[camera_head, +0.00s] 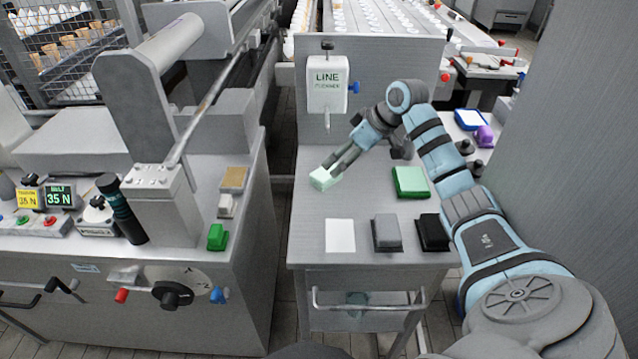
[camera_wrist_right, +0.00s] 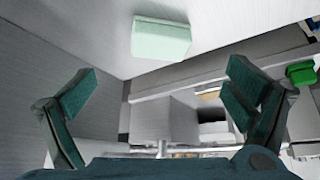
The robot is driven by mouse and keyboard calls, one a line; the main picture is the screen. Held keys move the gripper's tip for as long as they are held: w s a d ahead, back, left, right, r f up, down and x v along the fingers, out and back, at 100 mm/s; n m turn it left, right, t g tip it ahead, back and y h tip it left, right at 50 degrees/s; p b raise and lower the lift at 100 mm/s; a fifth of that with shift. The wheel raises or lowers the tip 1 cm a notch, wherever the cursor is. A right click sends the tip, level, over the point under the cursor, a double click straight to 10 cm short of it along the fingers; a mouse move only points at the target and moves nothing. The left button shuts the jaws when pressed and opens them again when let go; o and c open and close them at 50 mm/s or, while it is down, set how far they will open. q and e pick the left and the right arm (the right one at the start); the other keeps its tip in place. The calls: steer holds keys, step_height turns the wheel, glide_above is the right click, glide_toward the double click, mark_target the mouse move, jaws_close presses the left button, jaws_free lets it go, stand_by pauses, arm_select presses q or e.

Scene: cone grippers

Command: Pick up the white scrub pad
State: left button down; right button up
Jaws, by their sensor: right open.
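A pale, nearly white pad with a mint tint (camera_head: 322,180) lies near the left edge of the grey table (camera_head: 312,215). It also shows at the top of the right wrist view (camera_wrist_right: 160,40). My right gripper (camera_head: 334,164) is just behind and right of this pad in the head view. In the wrist view its fingers (camera_wrist_right: 160,105) are spread wide, with nothing between them, and the pad is beyond the fingertips. A flat white square (camera_head: 340,236) lies at the table's front; I cannot tell whether it is a pad or a sheet. My left gripper is not in view.
A grey pad (camera_head: 387,233), a black pad (camera_head: 432,233) and a green pad (camera_head: 410,182) lie on the table. An upright panel with a white box (camera_head: 327,85) stands behind. A machine with a green block (camera_head: 217,237) stands left, across a gap.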

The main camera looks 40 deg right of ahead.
mark_target(326, 172)
steer(key=b+x, duration=0.2)
steer(key=x, duration=0.7)
steer(key=shift+w+a+f, duration=0.1)
steer(key=shift+w+f, duration=0.1)
steer(key=shift+w, duration=0.1)
steer(key=c, duration=1)
steer(key=shift+r, duration=0.15)
